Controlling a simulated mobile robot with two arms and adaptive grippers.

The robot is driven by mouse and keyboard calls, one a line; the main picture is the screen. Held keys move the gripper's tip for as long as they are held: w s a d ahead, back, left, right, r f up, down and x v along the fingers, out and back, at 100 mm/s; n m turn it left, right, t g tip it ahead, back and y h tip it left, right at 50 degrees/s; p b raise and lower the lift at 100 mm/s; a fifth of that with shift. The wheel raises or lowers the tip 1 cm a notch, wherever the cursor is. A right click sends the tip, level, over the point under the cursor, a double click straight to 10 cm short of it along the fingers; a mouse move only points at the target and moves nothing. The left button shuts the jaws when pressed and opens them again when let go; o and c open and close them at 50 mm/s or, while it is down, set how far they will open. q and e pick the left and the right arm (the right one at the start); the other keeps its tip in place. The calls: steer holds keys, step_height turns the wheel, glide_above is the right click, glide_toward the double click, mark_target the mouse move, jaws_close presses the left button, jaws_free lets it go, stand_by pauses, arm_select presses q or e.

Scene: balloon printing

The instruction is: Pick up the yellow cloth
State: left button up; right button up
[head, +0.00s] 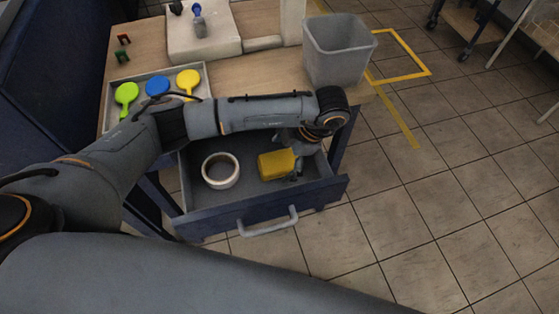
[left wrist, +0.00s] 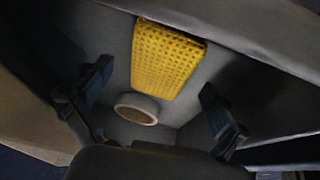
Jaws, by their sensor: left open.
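The yellow cloth (head: 276,164) lies folded in the open drawer (head: 202,226), to the right of a white tape roll (head: 220,171). In the left wrist view the cloth (left wrist: 166,60) shows its dimpled surface, with the tape roll (left wrist: 137,109) below it in the picture. My left gripper (head: 297,160) reaches down into the drawer at the cloth's right side in the head view. In the left wrist view its two fingers (left wrist: 152,98) are spread wide, with nothing held between them. I cannot tell whether a finger touches the cloth. My right gripper is not in view.
A grey bin (head: 338,50) stands at the table's right end.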

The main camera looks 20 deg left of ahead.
arm_select(q)
steer(key=shift+a+f, duration=0.15)
steer(key=shift+f, duration=0.2)
steer(key=c, duration=1.2)
